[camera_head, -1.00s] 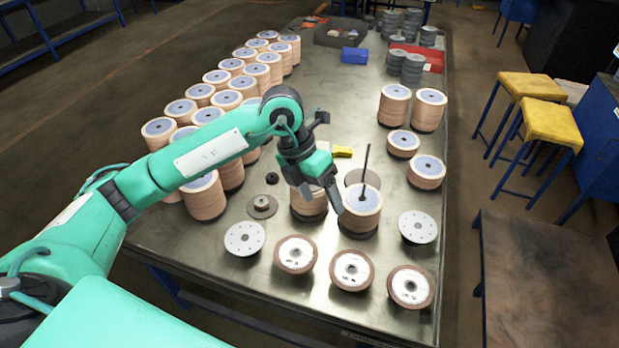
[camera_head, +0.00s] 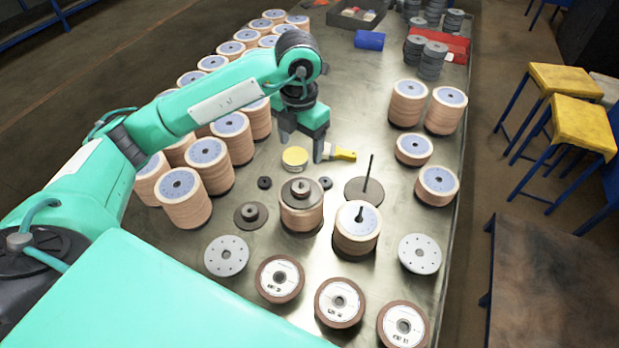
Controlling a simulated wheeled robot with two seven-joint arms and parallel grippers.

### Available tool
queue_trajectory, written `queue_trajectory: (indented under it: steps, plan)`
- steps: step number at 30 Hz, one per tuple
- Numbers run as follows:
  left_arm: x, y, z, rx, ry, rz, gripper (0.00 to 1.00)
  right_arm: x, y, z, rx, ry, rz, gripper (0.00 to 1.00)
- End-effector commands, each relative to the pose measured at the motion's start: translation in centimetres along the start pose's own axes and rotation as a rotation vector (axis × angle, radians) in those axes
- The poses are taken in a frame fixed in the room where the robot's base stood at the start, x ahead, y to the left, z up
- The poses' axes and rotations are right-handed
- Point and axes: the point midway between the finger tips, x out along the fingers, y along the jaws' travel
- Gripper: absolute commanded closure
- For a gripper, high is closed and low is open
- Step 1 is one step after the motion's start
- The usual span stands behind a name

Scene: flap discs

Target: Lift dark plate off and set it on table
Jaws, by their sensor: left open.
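A dark round plate with a raised hub (camera_head: 301,190) lies on top of a short stack of tan flap discs (camera_head: 301,215) in the middle of the table. A second dark hubbed plate (camera_head: 251,215) lies flat on the table just left of that stack. A third dark plate (camera_head: 364,191) carries an upright thin rod (camera_head: 369,170) to the right. My left gripper (camera_head: 302,146) is open and empty, behind the stack and apart from it, near a yellow-topped tin (camera_head: 295,158). My right gripper is not in view.
Another disc stack (camera_head: 357,230) with a dark stub stands right of the plate-topped stack. Small black nuts (camera_head: 264,182) lie close by. A yellow-handled brush (camera_head: 340,154) lies by the tin. Several tan stacks line the left. Silver and brown-rimmed discs (camera_head: 339,302) lie in front.

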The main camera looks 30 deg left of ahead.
Motion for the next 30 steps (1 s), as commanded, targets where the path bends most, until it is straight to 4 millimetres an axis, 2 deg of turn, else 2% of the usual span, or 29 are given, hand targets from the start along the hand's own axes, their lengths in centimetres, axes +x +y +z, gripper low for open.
queue_trajectory:
  steps: [5,9,14,20,24,30]
  plan:
    - [2.3,0.0,-0.1,0.000,0.006,-0.001,0.28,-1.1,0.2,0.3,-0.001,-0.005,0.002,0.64]
    - [5.0,0.0,-0.1,0.000,0.006,-0.002,0.28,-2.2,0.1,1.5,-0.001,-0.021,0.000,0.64]
    - [7.5,0.0,-0.1,0.000,0.004,-0.001,0.28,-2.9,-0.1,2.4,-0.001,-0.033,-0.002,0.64]
    - [8.6,0.0,0.0,0.000,0.002,-0.001,0.28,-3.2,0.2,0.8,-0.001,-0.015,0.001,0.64]
    - [9.8,0.1,-0.1,-0.001,0.005,-0.001,0.28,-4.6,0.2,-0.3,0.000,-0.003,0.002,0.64]
    - [12.3,0.1,0.1,0.000,0.004,-0.003,0.28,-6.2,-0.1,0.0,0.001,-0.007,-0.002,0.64]
